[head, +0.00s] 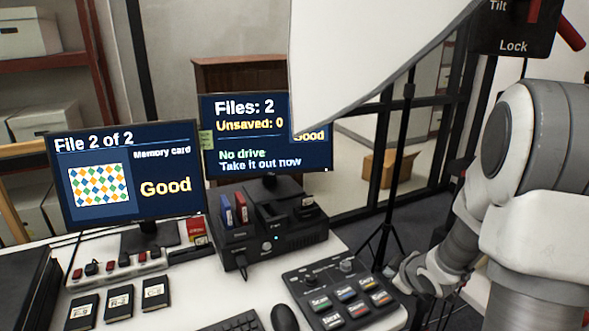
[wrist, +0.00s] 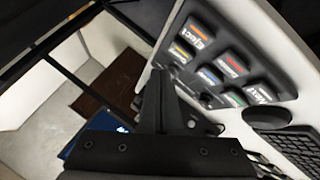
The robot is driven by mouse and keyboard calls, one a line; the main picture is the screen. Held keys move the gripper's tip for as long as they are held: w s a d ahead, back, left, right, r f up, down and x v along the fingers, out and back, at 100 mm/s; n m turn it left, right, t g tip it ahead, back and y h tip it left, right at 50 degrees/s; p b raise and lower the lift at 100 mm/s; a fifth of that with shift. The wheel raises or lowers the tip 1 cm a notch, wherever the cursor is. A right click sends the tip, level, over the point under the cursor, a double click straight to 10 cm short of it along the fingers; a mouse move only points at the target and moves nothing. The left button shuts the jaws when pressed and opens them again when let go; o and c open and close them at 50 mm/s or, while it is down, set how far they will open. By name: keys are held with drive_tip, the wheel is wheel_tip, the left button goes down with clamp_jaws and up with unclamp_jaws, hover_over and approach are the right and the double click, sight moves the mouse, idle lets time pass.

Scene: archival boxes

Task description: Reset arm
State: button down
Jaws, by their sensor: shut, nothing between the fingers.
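My arm is at the right of the head view, bent down beside the desk's right edge. My gripper (wrist: 163,78) shows in the wrist view with its dark fingers together and nothing between them. It is beside the button panel (wrist: 215,62), apart from it as far as I can tell. In the head view the same button panel (head: 338,294) lies on the desk (head: 225,292), left of my arm's grey end. The fingertips cannot be made out clearly there.
Several memory cards (head: 119,302), a keyboard (head: 235,322) and a mouse (head: 285,317) lie on the desk. A light stand (head: 392,180) and a large white panel (head: 365,50) stand near my arm.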

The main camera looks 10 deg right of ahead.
drive_tip(key=s+a+r+m+g+h+p, duration=0.1)
drive_tip(key=s+a+r+m+p, duration=0.2)
drive_tip(key=r, duration=0.6)
drive_tip(key=s+a+r+m+h+p, duration=0.15)
drive_tip(key=s+r, duration=0.25)
drive_tip(key=r, duration=0.6)
drive_tip(key=s+a+r+m+y+p, duration=0.1)
drive_tip(key=s+a+r, duration=0.2)
drive_tip(key=s, duration=0.2)
drive_tip(key=s+a+r+m+g+p, duration=0.1)
drive_tip(key=s+a+r+m+p, duration=0.1)
drive_tip(key=s, duration=0.4)
drive_tip(key=s+a+r+m+g+y+p, duration=0.1)
drive_tip(key=s+a+r+p, duration=0.1)
drive_tip(key=s+a+r, duration=0.2)
drive_tip(key=shift+s+a+r+y, duration=0.2)
drive_tip(key=shift+s+a+y, duration=0.15)
drive_tip(key=shift+s+a, duration=0.4)
